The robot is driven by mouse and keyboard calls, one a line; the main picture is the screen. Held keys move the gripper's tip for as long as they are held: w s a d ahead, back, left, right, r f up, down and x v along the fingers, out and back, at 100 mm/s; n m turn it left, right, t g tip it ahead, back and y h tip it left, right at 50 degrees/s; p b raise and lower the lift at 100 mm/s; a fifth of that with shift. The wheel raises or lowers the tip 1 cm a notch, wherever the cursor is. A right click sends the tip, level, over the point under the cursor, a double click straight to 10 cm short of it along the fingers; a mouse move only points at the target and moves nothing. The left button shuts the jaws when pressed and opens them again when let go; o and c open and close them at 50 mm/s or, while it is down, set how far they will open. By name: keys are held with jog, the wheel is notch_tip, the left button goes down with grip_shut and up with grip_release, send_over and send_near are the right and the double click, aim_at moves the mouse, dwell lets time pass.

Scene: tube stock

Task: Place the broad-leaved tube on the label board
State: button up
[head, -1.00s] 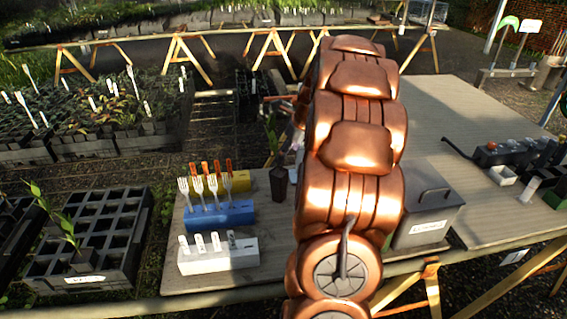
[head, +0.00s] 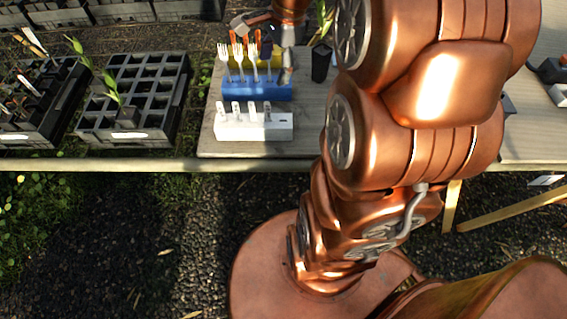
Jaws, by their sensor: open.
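A tube with broad green leaves (head: 320,62) stands upright in a dark pot on the table, just right of the label blocks, partly hidden by my arm. Another leafy tube (head: 127,116) sits in a cell of the black tray at the left.
The table's front edge (head: 215,150) runs below the blocks. My copper arm covers the middle and right of the table. Gravel lies in front.

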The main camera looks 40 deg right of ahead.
jog(key=s+a+f+n+g+h, duration=0.1)
jog(key=s+a+n, duration=0.6)
jog(key=s+n, duration=0.2)
jog(key=s+a+f+n+g, duration=0.2)
jog(key=s+a+n, duration=0.4)
jog(key=s+n, duration=0.4)
jog(key=shift+s+a+f+n+h, duration=0.2)
jog(key=shift+s+a+n+h, duration=0.15)
jog(key=shift+s, duration=0.8)
